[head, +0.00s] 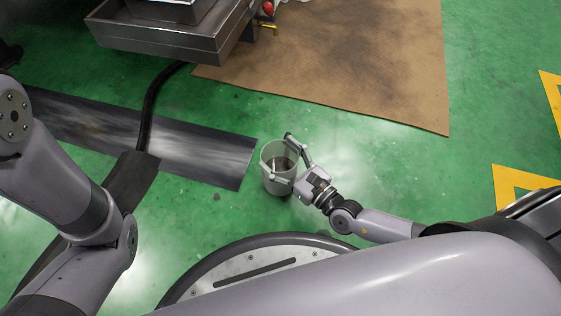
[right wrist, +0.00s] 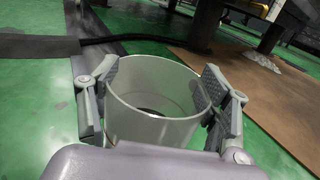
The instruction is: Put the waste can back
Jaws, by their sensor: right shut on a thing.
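The waste can (head: 268,174) is a light grey, open-topped round can in the middle of the head view. It looks upright, at or close to the green floor; I cannot tell whether it touches. Something dark shows at its bottom inside. My right gripper (head: 282,158) is shut on the can, one finger at each side. In the right wrist view the can (right wrist: 150,115) sits between the finger pads of the gripper (right wrist: 160,80). My left arm shows at the left of the head view, but its gripper is out of view.
A dark mat (head: 205,152) lies left of the can, with a black hose (head: 150,100) across it. A brown sheet (head: 350,60) lies behind. A metal tray-like machine part (head: 175,38) stands at the back left. Yellow markings (head: 520,182) are at the right. Green floor around the can is clear.

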